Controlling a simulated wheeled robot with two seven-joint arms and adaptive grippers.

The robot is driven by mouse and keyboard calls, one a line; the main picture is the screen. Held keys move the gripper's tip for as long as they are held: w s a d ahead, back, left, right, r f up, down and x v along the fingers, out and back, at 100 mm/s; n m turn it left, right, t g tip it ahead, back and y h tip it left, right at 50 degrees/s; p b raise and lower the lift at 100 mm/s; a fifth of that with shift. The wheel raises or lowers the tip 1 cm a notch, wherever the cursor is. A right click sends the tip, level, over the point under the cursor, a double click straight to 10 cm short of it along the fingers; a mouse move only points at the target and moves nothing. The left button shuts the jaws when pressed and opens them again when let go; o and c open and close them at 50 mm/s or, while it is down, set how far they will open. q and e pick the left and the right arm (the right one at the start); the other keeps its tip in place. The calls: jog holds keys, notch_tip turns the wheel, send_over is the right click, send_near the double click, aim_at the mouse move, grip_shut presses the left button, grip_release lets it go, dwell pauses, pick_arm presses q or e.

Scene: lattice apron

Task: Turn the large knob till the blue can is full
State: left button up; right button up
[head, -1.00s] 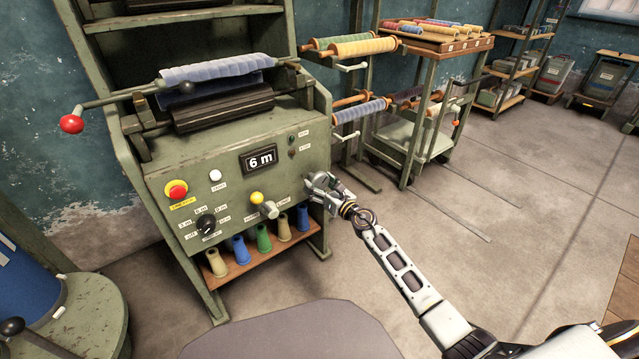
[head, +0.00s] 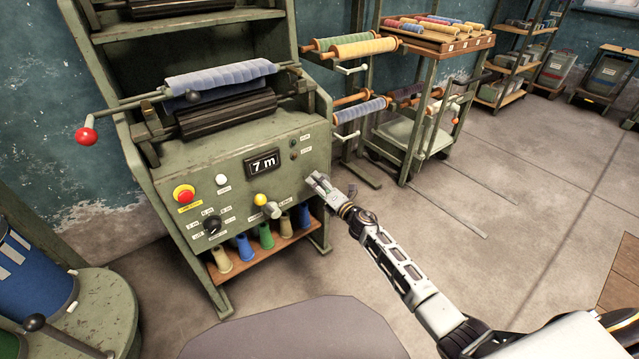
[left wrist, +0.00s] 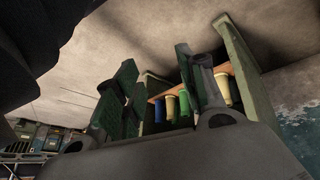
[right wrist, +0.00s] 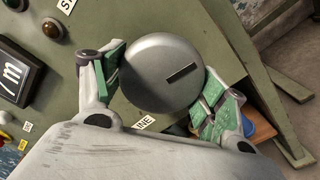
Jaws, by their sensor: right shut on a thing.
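The large knob (right wrist: 163,74) is a grey disc with a dark slot, on the green machine's front panel. In the right wrist view, my right gripper (right wrist: 160,80) has a finger on each side of it and is shut on it. In the head view my right gripper (head: 318,182) is at the panel's right side and hides the knob. The blue can (head: 36,272), with white marks, stands at the left edge; I cannot see its contents. My left gripper (left wrist: 160,88) shows only in the left wrist view, open and empty, its fingers apart.
Several coloured cones stand on the shelf (head: 260,259) below.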

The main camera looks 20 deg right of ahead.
jog(key=m+p, duration=0.2)
jog(key=m, duration=0.1)
jog(key=shift+r, duration=0.15)
pick_arm(q)
jog(key=shift+s+a+r+g+y+p, duration=0.55)
jog(key=shift+a+r, duration=0.6)
jog(key=shift+r, duration=2.65)
pick_arm(e)
jog(key=shift+m, duration=1.3)
jog(key=shift+m+p, duration=0.7)
jog(key=shift+m, duration=0.4)
jog(key=shift+m+p, duration=0.65)
jog(key=shift+m, duration=0.45)
pick_arm(q)
jog(key=shift+g+y, duration=0.25)
jog(key=shift+g, duration=0.2)
jog(key=f, duration=0.4)
jog(key=shift+a+f, duration=0.15)
jog(key=shift+a, duration=0.2)
jog(key=shift+w, duration=0.1)
pick_arm(e)
jog(key=o, duration=1)
